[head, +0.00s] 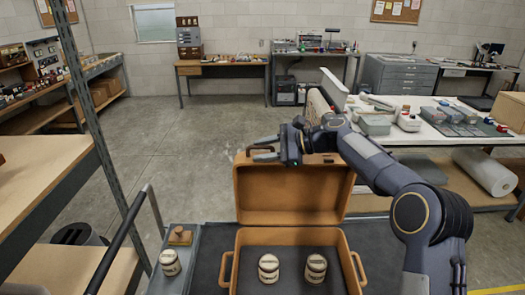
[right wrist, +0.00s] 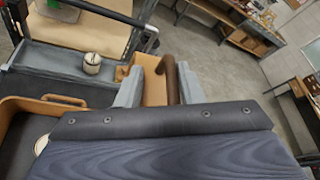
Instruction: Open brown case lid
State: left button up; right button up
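The brown case (head: 239,250) sits on a dark-topped surface at the bottom of the head view. Its lid (head: 290,195) stands raised at the back, roughly upright. My right gripper (head: 263,149) is at the lid's top edge, fingers pointing left and spread apart. In the right wrist view, part of the brown lid and a darker brown bar show between the parted fingers of the gripper (right wrist: 160,88); firm contact cannot be made out. Two cream banded jars (head: 268,268) (head: 316,268) stand inside the case. My left gripper is out of view.
Another cream jar (head: 170,262) and a small wooden-topped item (head: 180,235) stand left of the case. A dark rail (head: 123,240) and shelving (head: 50,190) are at left. A white table (head: 430,132) with boxes stands behind at right. The floor behind the lid is open.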

jog(key=b+v, duration=0.1)
jog(key=v, duration=0.5)
jog(key=shift+d+b, duration=0.3)
jog(key=shift+d, duration=0.05)
jog(key=shift+s+d+r, duration=0.15)
jog(key=shift+d+r, duration=0.05)
jog(key=shift+d, duration=0.15)
